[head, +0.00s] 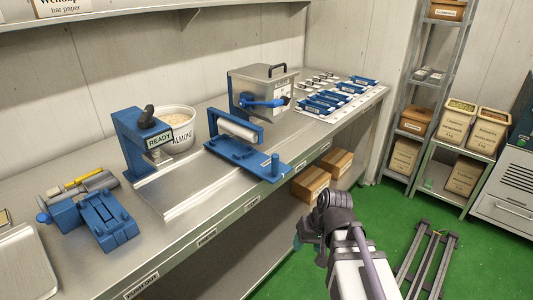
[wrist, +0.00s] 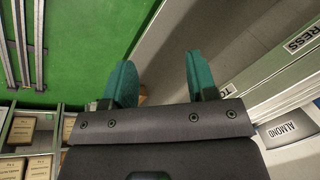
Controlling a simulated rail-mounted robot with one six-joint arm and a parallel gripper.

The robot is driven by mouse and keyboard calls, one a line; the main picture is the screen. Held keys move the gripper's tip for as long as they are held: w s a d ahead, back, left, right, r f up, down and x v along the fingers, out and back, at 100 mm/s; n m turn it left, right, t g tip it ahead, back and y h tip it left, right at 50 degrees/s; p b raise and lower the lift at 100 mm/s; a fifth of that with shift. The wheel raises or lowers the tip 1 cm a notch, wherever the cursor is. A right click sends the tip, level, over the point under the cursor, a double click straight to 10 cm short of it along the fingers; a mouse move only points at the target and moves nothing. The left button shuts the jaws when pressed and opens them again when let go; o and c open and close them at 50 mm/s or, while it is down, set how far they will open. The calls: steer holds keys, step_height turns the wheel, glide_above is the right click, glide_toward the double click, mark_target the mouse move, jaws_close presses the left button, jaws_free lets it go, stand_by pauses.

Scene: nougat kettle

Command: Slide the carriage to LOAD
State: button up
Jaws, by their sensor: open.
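A blue plate with a pale roller across it and an upright blue post at its near right corner looks like the carriage (head: 242,158). It sits over a silver track plate (head: 185,190) on the bench, toward the track's right end in the head view. No LOAD label is readable to me. My gripper (head: 298,243) hangs in front of the bench, to the right of and nearer than the carriage, apart from it. In the wrist view my gripper (wrist: 158,75) shows two teal fingers spread apart with nothing between them. The carriage does not show there.
The labelled bench edge (head: 230,220) lies between gripper and carriage. Cartons (head: 310,181) sit below. Green floor (head: 395,215) is open.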

steer(key=w+a+f+n+t+y+b, duration=0.1)
steer(key=w+a+n+t+y+b, duration=0.3)
steer(key=w, duration=0.4)
step_height(320, 180, up, 10)
steer(key=r+n+t+y, duration=0.1)
steer(key=n+t+y, duration=0.15)
steer(key=t, duration=0.75)
glide_above(271, 173)
steer(key=shift+w+d+f, duration=0.1)
steer(key=shift+w+f, duration=0.05)
steer(key=shift+f, duration=0.1)
steer(key=shift+c, duration=0.3)
jaws_close()
